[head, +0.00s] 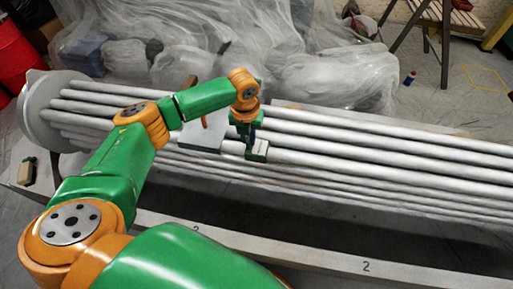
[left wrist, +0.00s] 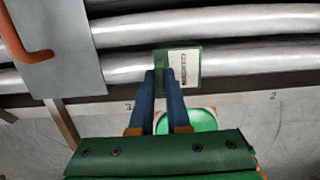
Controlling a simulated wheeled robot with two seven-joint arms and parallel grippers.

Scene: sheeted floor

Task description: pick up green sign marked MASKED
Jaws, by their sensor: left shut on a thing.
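The green sign (head: 257,149) has a green border and a white panel with dark lettering too small to read. In the left wrist view the sign (left wrist: 184,67) lies over the grey pipes, in front of one of them. My left gripper (head: 247,140) is at the sign, its two blue fingers closed on the sign's green left part. In the left wrist view the fingertips of the gripper (left wrist: 163,74) overlap that green part, and the white panel is uncovered to their right. My right gripper is not in view.
A grey plate (head: 205,133) with an orange-red handle (left wrist: 33,56) stands left of the sign. Clear sheeting (head: 330,75) covers things behind. A small green-and-tan block (head: 27,171) is at the far left.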

